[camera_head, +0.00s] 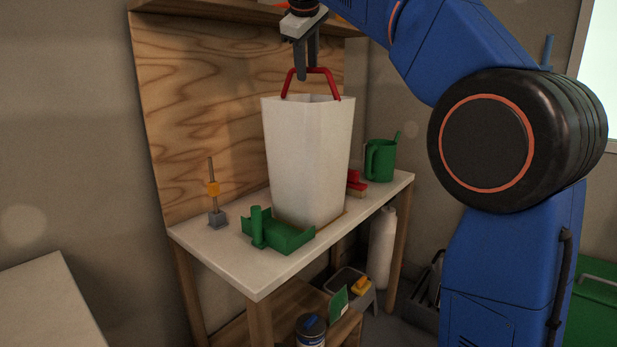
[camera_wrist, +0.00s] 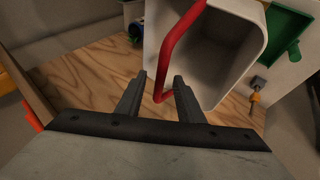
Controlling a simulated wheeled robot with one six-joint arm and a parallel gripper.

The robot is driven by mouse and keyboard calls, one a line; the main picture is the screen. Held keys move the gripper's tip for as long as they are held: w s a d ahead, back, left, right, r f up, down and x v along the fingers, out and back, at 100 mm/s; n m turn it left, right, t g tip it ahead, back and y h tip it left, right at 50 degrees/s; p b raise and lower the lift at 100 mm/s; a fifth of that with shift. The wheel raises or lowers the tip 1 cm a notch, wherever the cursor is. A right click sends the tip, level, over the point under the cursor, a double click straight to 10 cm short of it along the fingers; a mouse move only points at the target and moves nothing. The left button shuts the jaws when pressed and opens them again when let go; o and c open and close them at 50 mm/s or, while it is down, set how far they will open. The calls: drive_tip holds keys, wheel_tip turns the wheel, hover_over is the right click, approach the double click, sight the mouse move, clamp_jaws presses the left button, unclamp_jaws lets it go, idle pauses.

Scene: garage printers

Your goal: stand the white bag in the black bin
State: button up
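The white bag (camera_head: 308,150) stands upright and open-topped on the workbench, with a red handle (camera_head: 320,70) arching over its mouth. My gripper (camera_head: 306,74) points down at the top of the handle. In the wrist view my gripper (camera_wrist: 160,82) has its two fingers apart, with the red handle (camera_wrist: 175,45) running between them near the tips; the white bag (camera_wrist: 215,60) shows behind. Contact cannot be told. A dark open container (camera_head: 430,295) sits on the floor at right, partly hidden by my arm; I cannot tell if it is the black bin.
On the white workbench top (camera_head: 215,245) are a green tray-like part (camera_head: 280,236), a small stand with an orange piece (camera_head: 215,190), red items (camera_head: 355,184) and a green mug (camera_head: 381,160). A wooden back panel (camera_head: 200,110) rises behind. A shelf (camera_head: 200,6) overhangs.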

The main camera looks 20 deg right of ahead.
drive_tip(key=shift+x, duration=1.05)
clamp_jaws()
drive_tip(key=shift+r, duration=0.15)
